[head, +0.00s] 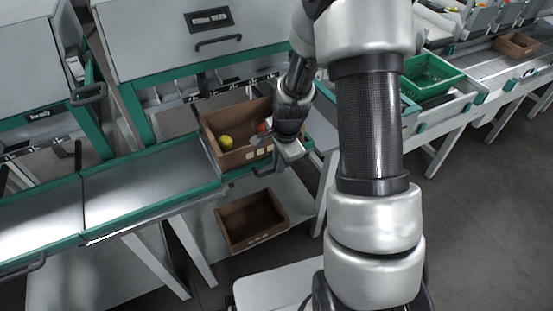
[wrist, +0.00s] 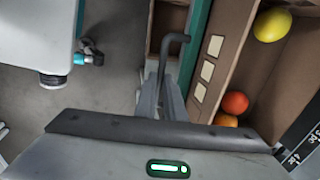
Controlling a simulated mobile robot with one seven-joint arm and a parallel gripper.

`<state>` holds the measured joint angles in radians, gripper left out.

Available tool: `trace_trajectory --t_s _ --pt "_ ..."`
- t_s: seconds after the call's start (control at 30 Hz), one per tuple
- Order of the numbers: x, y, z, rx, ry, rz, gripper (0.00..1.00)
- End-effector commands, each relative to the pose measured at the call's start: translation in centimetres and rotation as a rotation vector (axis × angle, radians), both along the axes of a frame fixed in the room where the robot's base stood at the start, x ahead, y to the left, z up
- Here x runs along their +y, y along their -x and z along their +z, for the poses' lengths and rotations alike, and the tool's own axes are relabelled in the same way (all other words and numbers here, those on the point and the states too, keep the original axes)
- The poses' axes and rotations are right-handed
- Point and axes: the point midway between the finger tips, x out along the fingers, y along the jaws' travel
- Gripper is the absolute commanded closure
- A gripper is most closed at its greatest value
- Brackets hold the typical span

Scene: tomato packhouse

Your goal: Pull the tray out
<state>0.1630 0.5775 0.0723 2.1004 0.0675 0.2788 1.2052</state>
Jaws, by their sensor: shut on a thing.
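The tray (head: 226,178) is a grey sliding panel with a green front edge, level with the bench. Its green edge also shows in the wrist view (wrist: 198,40). A dark bar handle (wrist: 175,39) sticks out from that edge. My gripper (head: 284,152) is at the front right of the tray. In the wrist view its fingers (wrist: 172,100) are closed around the handle's near part. The grip itself is partly hidden by the gripper body. A brown box (head: 240,156) stands on the tray, with a yellow tomato (head: 226,142) and red tomatoes (wrist: 235,103) inside.
An empty brown box (head: 252,220) sits on the lower shelf below the tray. Grey bench panels (head: 150,180) lie to the left. A grey cabinet (head: 185,45) stands behind. A green crate (head: 430,76) is to the right. Open floor (head: 480,220) lies at the right.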

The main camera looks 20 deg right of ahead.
Motion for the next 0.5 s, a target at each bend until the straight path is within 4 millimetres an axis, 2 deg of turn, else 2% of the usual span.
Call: trace_trajectory --t_s 0.47,0.5 --pt "-0.12 0.17 0.09 -0.003 0.000 -0.001 1.00" --pt "-0.10 0.17 0.10 -0.003 0.000 -0.001 0.86"
